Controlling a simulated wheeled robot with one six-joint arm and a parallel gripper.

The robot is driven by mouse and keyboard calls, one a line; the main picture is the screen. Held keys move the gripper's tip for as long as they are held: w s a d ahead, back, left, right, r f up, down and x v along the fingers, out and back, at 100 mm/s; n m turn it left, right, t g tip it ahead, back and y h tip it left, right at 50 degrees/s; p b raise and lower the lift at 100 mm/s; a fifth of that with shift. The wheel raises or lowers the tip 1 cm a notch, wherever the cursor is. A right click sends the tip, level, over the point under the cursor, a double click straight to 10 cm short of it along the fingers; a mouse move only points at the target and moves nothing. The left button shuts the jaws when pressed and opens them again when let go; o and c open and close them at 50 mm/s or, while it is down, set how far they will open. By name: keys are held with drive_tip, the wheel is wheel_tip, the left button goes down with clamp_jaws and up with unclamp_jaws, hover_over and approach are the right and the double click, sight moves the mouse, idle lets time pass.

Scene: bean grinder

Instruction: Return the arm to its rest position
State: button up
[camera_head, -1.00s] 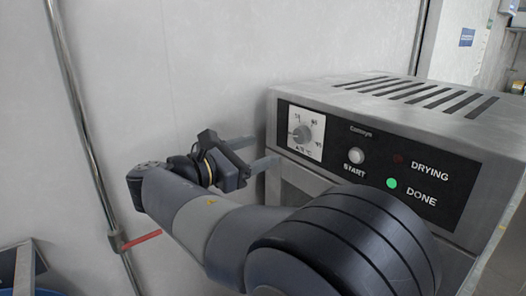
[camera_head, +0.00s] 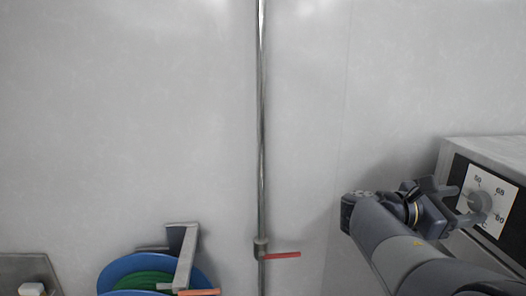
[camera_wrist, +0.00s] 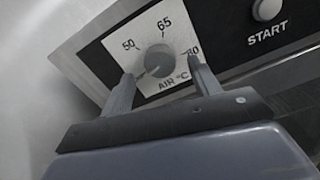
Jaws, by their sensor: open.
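My gripper (camera_head: 462,202) is at the right of the head view, in front of the dial panel of a grey machine (camera_head: 485,149). My arm reaches up to it from the lower right corner. In the wrist view, the two fingers of my gripper (camera_wrist: 159,75) are spread apart, with nothing held between them. The grey dial knob (camera_wrist: 157,61) appears between and beyond the fingertips. I cannot tell how much gap is left between fingers and panel. The dial plate (camera_wrist: 118,42) is marked 50, 65, 80 and AIR °C.
A START button (camera_wrist: 267,9) sits right of the dial. A metal pipe (camera_head: 261,130) with a red lever (camera_head: 281,255) runs down the wall left of my arm. A blue reel (camera_head: 113,275) and a metal bracket (camera_head: 184,255) are lower left. The wall area between is open.

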drive_tip(key=shift+w+d, duration=0.1)
drive_tip(key=shift+d, duration=1.1)
drive_tip(key=shift+a, duration=0.15)
